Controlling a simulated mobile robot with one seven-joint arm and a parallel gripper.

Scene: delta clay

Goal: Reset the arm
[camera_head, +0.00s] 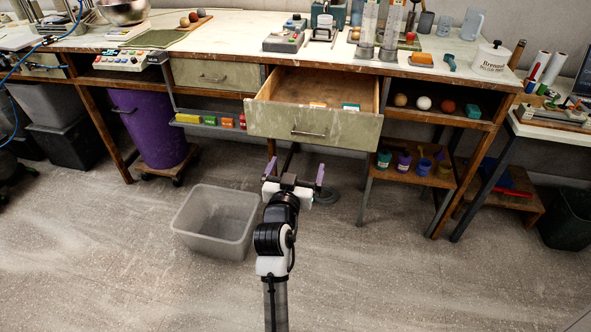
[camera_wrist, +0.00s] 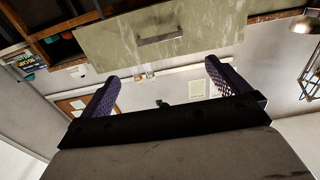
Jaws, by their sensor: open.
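My gripper (camera_head: 294,174) is open, with its two purple fingers spread apart and nothing between them. In the head view it is raised in front of the workbench, just below the open drawer (camera_head: 316,124). The wrist view shows both purple fingers of my gripper (camera_wrist: 162,86) wide apart, with the pale drawer front (camera_wrist: 160,40) and its handle beyond them. My arm reaches up from the bottom middle of the head view.
A grey plastic bin (camera_head: 216,222) stands on the floor left of my gripper. The open drawer juts out and holds small items. A purple barrel (camera_head: 147,130) and shelves with jars (camera_head: 404,162) stand under the bench (camera_head: 250,50).

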